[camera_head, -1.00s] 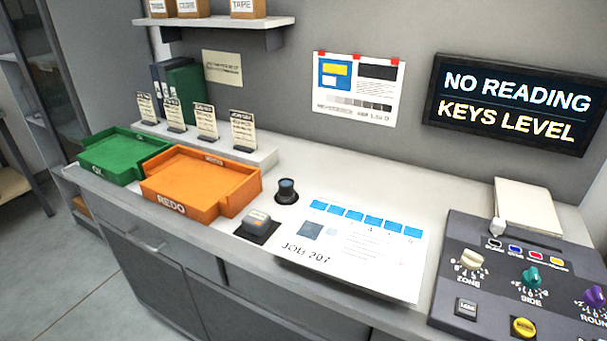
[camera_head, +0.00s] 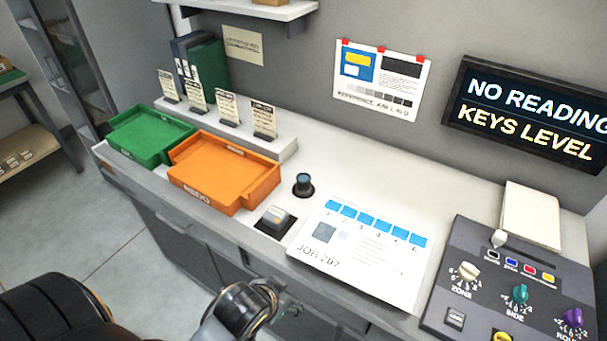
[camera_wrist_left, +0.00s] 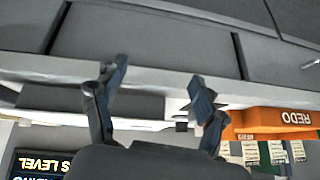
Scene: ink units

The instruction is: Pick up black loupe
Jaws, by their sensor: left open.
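The black loupe (camera_head: 303,184) is a small dark cylinder with a bluish top. It stands upright on the counter between the orange tray and the white job sheet. My left gripper (camera_head: 268,299) is at the bottom of the head view, in front of the counter and well apart from the loupe. In the left wrist view its two fingers (camera_wrist_left: 157,90) are spread with nothing between them. That view is upside down and faces the counter front. A small dark shape beside the right finger there may be the loupe; I cannot tell. My right gripper is not in view.
The job sheet (camera_head: 375,240) lies to the right, then a control console (camera_head: 470,315). Bare counter lies behind the loupe.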

